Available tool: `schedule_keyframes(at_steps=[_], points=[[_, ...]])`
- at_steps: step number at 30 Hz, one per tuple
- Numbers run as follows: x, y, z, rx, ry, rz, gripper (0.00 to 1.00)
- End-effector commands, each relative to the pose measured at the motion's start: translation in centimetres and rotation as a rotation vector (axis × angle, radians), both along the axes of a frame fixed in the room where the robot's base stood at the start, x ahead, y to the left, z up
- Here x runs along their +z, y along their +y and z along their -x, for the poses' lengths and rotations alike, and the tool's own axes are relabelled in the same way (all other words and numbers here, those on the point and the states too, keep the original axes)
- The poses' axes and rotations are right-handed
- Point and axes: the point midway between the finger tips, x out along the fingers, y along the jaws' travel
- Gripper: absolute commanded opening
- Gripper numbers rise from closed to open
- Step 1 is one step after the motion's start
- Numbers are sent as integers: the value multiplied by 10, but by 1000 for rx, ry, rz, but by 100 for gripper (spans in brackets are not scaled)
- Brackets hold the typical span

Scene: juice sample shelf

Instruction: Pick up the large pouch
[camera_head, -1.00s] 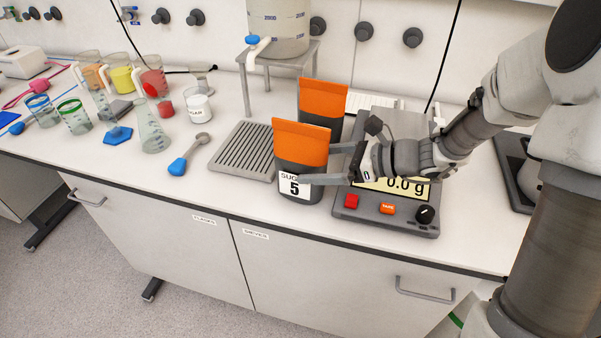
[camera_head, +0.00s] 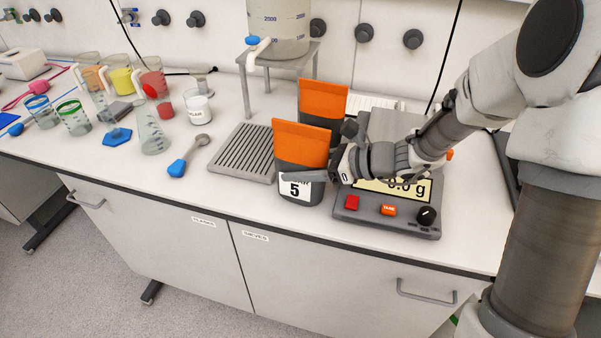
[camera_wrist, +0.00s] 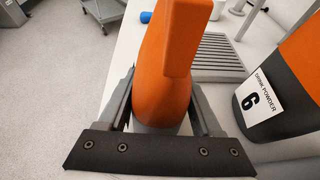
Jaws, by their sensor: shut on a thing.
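The front pouch (camera_head: 300,145) has an orange top, a dark grey body and a white label with a 5. It stands upright near the counter's front edge, left of the scale. My gripper (camera_head: 312,176) reaches it from the right and is shut on it, a finger across the label's upper part. In the wrist view the pouch's orange top (camera_wrist: 168,75) is between the two fingers. A second orange and grey pouch (camera_head: 323,100) stands behind it. Its label in the wrist view (camera_wrist: 262,98) reads "DRINK POWDER 6". I cannot tell which pouch is larger.
A scale (camera_head: 400,222) with red and orange buttons stands to the right, under my arm. A grooved drip tray (camera_head: 240,150) lies to the left. A dispenser tank (camera_head: 278,28) on a stand is behind. Beakers, a flask (camera_head: 150,132) and a blue scoop (camera_head: 178,167) are further left.

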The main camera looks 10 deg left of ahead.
Motion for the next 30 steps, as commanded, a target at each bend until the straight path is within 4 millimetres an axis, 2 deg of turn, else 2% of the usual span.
schedule_keyframes(at_steps=[1,3,19,23,30], points=[[0,0,0,-1,1,0,12],[0,0,0,-1,1,0,0],[5,0,-1,0,-4,-2,0],[14,0,-1,1,-5,-3,0],[43,0,-1,0,-7,-3,0]])
